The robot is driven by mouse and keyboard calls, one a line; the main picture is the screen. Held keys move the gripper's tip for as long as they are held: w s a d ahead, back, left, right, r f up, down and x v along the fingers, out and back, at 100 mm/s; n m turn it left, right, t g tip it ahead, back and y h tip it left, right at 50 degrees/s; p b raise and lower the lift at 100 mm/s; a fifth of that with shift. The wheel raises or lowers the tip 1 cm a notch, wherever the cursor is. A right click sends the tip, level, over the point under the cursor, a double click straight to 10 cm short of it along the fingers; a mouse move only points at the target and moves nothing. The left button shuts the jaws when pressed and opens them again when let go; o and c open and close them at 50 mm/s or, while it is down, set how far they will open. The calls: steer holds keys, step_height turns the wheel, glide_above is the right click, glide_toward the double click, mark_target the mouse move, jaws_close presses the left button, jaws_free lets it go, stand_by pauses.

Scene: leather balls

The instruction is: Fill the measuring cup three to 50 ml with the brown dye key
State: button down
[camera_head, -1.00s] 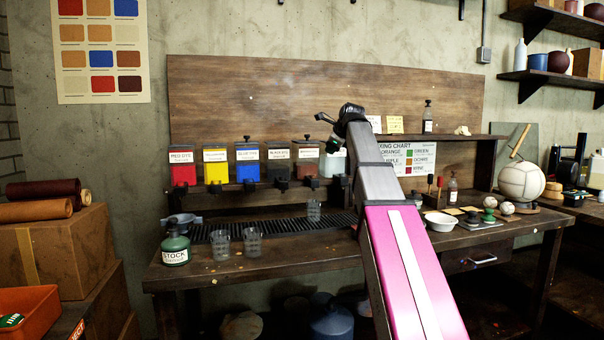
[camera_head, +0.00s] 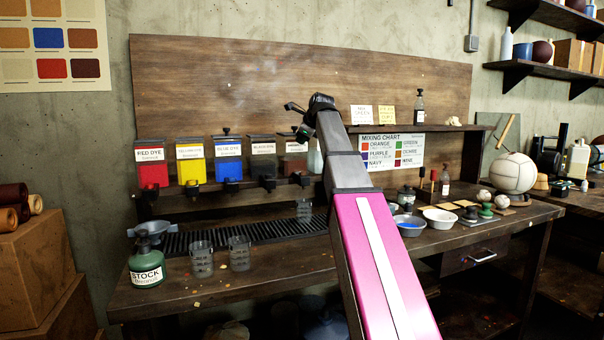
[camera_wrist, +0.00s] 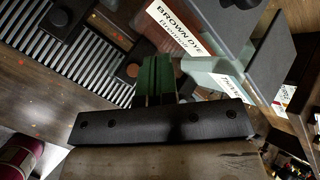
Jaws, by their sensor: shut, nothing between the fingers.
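The brown dye dispenser (camera_head: 293,150) is the rightmost coloured tank in the row, partly behind my arm. Its label (camera_wrist: 180,25) reads BROWN DYE in the wrist view. A dark key with a brownish round face (camera_wrist: 130,69) shows below that tank, left of my fingers. One clear measuring cup (camera_head: 304,210) stands on the drip grate below the brown tank. Two more cups, (camera_head: 202,260) and (camera_head: 239,254), stand on the bench front. I cannot read their numbers; no dye shows in them.
Red (camera_head: 152,170), yellow (camera_head: 191,165), blue (camera_head: 228,163) and black (camera_head: 263,162) dispensers stand left of the brown one. A pale tank (camera_wrist: 208,72) is right beside it. A green STOCK bottle (camera_head: 147,268) and bowls (camera_head: 408,226) stand on the bench.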

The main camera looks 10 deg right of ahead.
mark_target(302, 172)
steer(key=shift+f, duration=0.15)
steer(key=shift+f, duration=4.25)
steer(key=shift+f, duration=0.15)
steer(key=shift+f, duration=0.3)
steer(key=shift+f, duration=0.45)
steer(key=shift+r, duration=0.1)
stand_by(0.9)
steer(key=shift+r, duration=0.85)
steer(key=shift+r, duration=0.1)
steer(key=shift+r, duration=2.4)
